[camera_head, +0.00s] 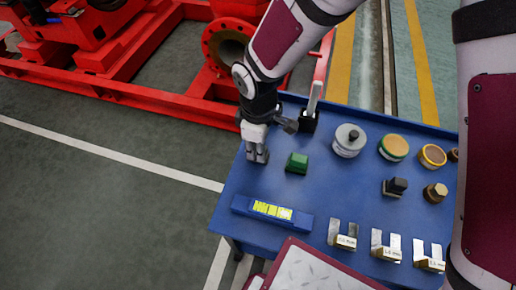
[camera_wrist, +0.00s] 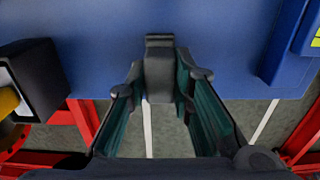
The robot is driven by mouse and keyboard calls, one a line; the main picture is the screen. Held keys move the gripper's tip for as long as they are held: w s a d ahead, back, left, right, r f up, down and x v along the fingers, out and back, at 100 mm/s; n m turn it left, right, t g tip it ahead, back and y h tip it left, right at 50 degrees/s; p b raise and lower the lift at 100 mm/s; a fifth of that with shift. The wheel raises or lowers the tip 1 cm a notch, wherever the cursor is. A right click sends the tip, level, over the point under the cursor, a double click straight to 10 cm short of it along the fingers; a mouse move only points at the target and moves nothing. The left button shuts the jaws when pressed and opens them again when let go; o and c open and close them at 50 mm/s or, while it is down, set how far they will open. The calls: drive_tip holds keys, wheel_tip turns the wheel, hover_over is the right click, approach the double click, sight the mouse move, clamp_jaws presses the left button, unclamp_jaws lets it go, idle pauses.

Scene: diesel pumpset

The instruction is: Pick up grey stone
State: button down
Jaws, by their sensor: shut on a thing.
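My gripper (camera_head: 257,154) is at the far left part of the blue table, pointing down. In the wrist view its two fingers (camera_wrist: 160,85) are closed on the sides of a dark grey block, the grey stone (camera_wrist: 159,68). The stone sits between the fingertips, with the table's edge and the floor below it in that picture. In the head view the stone is hidden or too small to make out at the fingers. I cannot tell whether it touches the table or hangs just above it.
A green block (camera_head: 297,163) stands close right of my gripper, with a black holder (camera_head: 308,122) behind. A blue level (camera_head: 272,210) lies in front. Tins (camera_head: 349,142) and metal blocks (camera_head: 343,236) fill the table's right. A red machine frame (camera_head: 150,98) stands beyond.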

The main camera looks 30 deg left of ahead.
wheel_tip(320, 180, up, 10)
drive_tip(key=p, duration=0.2)
drive_tip(key=shift+p, duration=0.35)
